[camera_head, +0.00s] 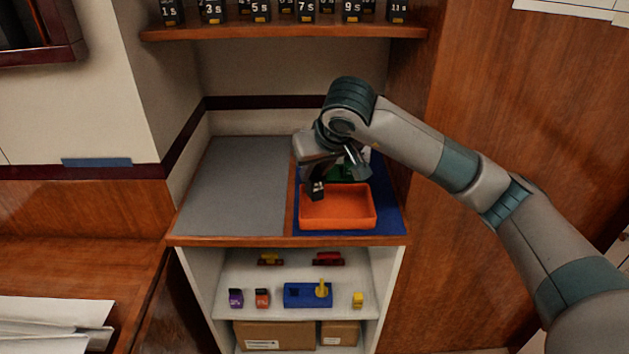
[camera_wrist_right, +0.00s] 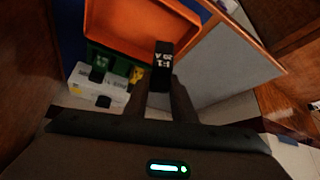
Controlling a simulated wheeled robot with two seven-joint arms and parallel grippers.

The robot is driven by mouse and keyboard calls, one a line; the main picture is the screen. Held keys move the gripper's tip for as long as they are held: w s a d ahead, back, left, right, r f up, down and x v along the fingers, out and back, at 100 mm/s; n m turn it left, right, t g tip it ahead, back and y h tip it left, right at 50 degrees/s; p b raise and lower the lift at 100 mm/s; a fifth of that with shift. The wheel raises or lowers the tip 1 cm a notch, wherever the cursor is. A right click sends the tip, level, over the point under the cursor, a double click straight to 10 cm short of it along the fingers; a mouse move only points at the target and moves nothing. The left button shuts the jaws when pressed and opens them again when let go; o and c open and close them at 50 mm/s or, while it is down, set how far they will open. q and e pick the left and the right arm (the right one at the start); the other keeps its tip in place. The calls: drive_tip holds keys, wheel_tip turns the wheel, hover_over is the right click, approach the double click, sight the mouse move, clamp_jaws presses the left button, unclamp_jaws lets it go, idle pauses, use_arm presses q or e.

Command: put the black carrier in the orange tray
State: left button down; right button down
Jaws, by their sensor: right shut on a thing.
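The black carrier (camera_head: 317,191) is a small dark block, held at the left rim of the orange tray in the head view. It also shows in the right wrist view, where the black carrier (camera_wrist_right: 163,66) bears white lettering. My right gripper (camera_head: 325,178) is shut on it. The orange tray (camera_head: 340,222) lies on the blue mat, and its visible floor is bare. In the right wrist view the orange tray (camera_wrist_right: 125,46) lies beyond the carrier. I cannot tell whether the carrier touches the rim. My left gripper is not in view.
A green tray (camera_wrist_right: 101,58) with black and yellow pieces is behind the orange tray, partly hidden by my arm in the head view. The grey mat (camera_head: 236,185) to the left is clear. A shelf (camera_head: 285,32) of numbered black blocks is above; coloured pieces stand below.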

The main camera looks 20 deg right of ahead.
sight(317, 180)
idle(0.3)
drive_tip(key=shift+f, duration=0.55)
wheel_tip(317, 180, down, 2)
drive_tip(key=shift+f+p, duration=0.25)
drive_tip(key=shift+p, duration=0.3)
drive_tip(key=shift+f, duration=0.2)
use_arm(q)
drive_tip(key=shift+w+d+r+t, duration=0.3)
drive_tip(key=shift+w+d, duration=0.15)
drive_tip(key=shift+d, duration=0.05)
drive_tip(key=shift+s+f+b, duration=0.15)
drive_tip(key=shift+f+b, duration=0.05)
drive_tip(key=shift+b, duration=0.1)
use_arm(e)
drive_tip(key=shift+f, duration=0.15)
drive_tip(key=c, duration=1.5)
unclamp_jaws()
use_arm(q)
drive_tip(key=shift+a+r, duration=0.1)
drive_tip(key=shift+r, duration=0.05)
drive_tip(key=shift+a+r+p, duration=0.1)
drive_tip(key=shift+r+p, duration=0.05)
drive_tip(key=shift+p, duration=0.15)
